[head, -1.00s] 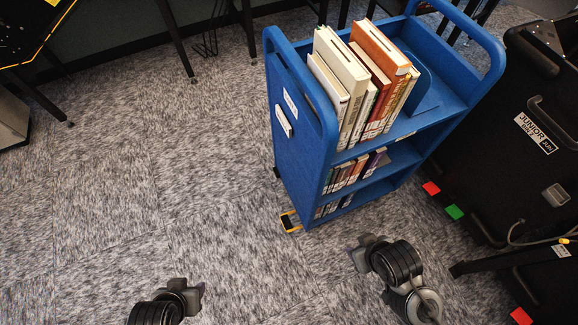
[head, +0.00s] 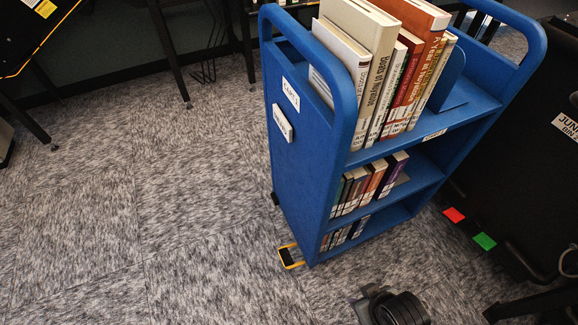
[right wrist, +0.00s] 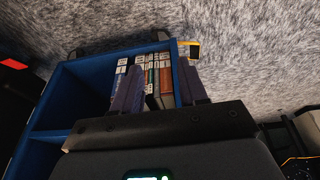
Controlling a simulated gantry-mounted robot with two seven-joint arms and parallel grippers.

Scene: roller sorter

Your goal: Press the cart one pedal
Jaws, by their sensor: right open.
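The blue cart (head: 298,130) stands upright on the carpet, with a "CART 1" label on its end panel. Its pedal (head: 290,257), black with a yellow frame, sits at floor level by the near lower corner. The pedal also shows in the right wrist view (right wrist: 190,49), beyond the fingers. My right gripper (right wrist: 160,82) is open and empty, its fingers in front of the cart's book shelf. In the head view, part of my right arm shows at the bottom edge, right of the pedal and apart from it. My left gripper is out of view.
Several books (head: 372,75) stand on the cart's top shelf, with more on the lower shelves. A black bin (head: 520,170) is to the right, with red and green floor markers (head: 484,241) nearby. Carpet left of the cart is clear.

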